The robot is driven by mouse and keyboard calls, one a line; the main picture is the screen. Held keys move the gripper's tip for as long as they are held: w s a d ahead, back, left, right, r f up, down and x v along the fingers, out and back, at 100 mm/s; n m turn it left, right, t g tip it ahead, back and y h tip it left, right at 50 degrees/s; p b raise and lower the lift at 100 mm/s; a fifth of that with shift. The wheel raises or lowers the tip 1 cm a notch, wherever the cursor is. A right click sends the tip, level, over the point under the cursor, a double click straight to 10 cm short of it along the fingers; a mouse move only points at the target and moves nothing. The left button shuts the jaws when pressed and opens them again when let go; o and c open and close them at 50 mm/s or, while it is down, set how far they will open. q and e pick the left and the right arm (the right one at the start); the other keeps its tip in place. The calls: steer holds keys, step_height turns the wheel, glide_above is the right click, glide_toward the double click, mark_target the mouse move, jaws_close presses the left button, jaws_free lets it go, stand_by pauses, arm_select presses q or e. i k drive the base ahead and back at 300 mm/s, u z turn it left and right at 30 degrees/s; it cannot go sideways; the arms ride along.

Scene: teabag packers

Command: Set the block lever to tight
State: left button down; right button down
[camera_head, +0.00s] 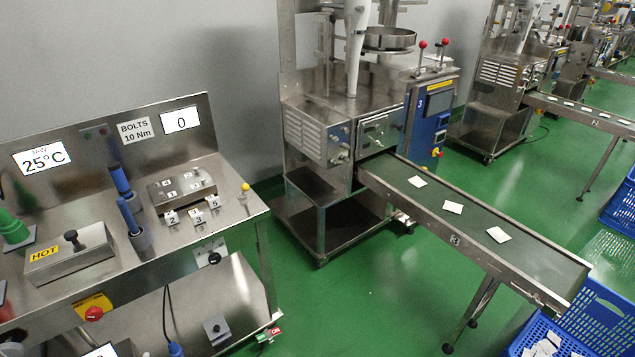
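A metal block (181,191) with several numbered bolt positions sits on the steel workbench (225,170) at the left. Small numbered tags (198,219) stand along its front. A short lever with a yellow ball (245,187) stands upright at the bench's right end, to the right of the block. I cannot tell for sure that it is the block lever, and no "tight" marking is readable. Neither my left nor my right gripper is in view.
A box marked HOT (70,258), blue-handled tools (128,216) and a green-handled tool (14,228) stand left of the block. A display reads 0 (181,119). A packing machine with a conveyor (470,222) stands right, across green floor (350,290). Blue crates (590,322) are at lower right.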

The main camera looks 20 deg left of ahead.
mark_target(245, 187)
steer(key=z, duration=0.1)
steer(key=i, duration=1.05)
steer(key=u, duration=0.7)
steer(key=i, duration=0.35)
steer(key=u, duration=0.25)
